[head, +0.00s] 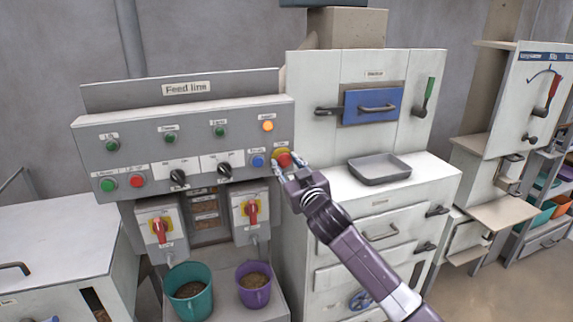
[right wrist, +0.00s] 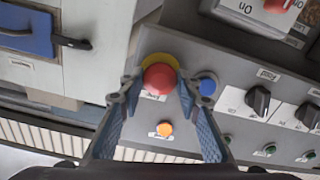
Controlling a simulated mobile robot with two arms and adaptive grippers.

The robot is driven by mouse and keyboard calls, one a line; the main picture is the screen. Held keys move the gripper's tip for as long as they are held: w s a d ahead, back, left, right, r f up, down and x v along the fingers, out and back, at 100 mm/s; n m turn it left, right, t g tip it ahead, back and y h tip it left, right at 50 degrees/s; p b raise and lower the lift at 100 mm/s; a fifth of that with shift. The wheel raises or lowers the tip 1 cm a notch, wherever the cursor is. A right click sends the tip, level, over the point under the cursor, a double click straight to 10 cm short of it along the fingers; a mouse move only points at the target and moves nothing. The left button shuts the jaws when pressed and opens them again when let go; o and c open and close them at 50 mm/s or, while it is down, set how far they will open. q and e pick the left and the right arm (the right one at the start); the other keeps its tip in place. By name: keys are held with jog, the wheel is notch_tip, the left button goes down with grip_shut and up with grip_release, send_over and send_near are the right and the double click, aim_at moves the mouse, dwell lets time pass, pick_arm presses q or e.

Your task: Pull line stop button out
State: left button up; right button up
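The line stop button (head: 284,159) is a red mushroom head on a yellow disc at the lower right corner of the Feed line panel. It also shows in the right wrist view (right wrist: 160,79), near the top centre. My right gripper (head: 287,163) is at the button, with its fingers pointing towards the panel. In the right wrist view its two blue-grey fingers (right wrist: 158,88) are apart, one on each side of the red head. A small gap seems to show on each side; contact is not clear. My left gripper is not in view.
A blue button (head: 258,161) sits just left of the stop button, and an orange lamp (head: 267,126) above it. A grey tray (head: 379,169) lies on the cabinet to the right. Teal (head: 189,290) and purple (head: 254,285) buckets stand below the panel.

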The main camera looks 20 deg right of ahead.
grip_shut()
jog(key=shift+s, duration=0.15)
jog(key=shift+s+f+p, duration=0.1)
jog(key=shift+s+p, duration=0.3)
jog(key=shift+w+f, duration=0.1)
jog(key=shift+o, duration=2.4)
grip_release()
jog(key=o, duration=0.4)
jog(key=shift+s+r, duration=0.2)
jog(key=shift+s, duration=0.1)
